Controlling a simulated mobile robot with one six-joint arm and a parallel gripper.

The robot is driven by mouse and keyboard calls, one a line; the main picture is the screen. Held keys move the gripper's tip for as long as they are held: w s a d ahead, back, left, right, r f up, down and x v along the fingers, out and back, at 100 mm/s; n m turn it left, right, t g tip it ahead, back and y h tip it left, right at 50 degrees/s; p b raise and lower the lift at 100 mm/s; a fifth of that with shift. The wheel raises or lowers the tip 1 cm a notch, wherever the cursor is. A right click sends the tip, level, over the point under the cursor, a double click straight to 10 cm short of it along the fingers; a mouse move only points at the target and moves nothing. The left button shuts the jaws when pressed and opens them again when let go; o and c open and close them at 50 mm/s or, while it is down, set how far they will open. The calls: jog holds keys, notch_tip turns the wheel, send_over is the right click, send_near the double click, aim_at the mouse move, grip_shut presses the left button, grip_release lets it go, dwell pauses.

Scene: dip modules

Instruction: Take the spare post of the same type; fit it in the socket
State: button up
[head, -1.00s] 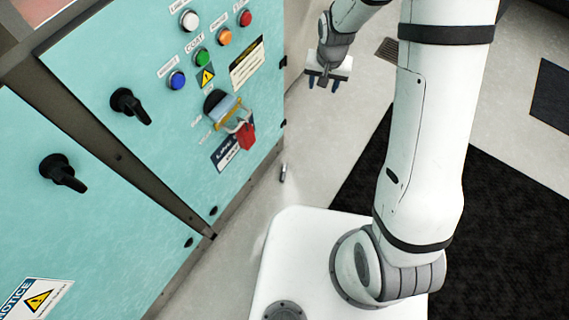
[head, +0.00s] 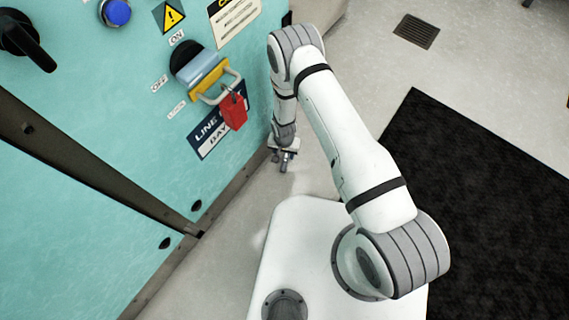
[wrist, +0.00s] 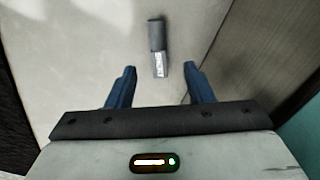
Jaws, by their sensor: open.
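A small grey cylindrical piece (wrist: 157,48) with a darker end and a pale printed label lies on the floor. In the wrist view it sits just beyond and between the two blue fingertips of my gripper (wrist: 160,70), which is open and empty. In the head view my gripper (head: 283,166) points down, low over the floor beside the cabinet's base, and the piece cannot be made out there. I cannot tell whether the piece is the spare post. No socket can be made out in either view.
A teal cabinet (head: 90,190) fills the left, with a black knob (head: 22,38), blue button (head: 116,12) and switch with a red padlock (head: 233,111). A black mat (head: 480,200) and floor grate (head: 416,31) lie right. Pale floor (head: 370,85) behind my arm is clear.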

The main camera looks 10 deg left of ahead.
aim_at(285, 161)
jog(key=f+b, duration=0.1)
jog(key=f, duration=0.1)
jog(key=f+b, duration=0.1)
jog(key=f, duration=0.2)
jog(key=f+b, duration=0.2)
jog(key=f, duration=0.1)
jog(key=shift+w+d+f, duration=0.15)
jog(key=shift+w, duration=0.1)
grip_shut()
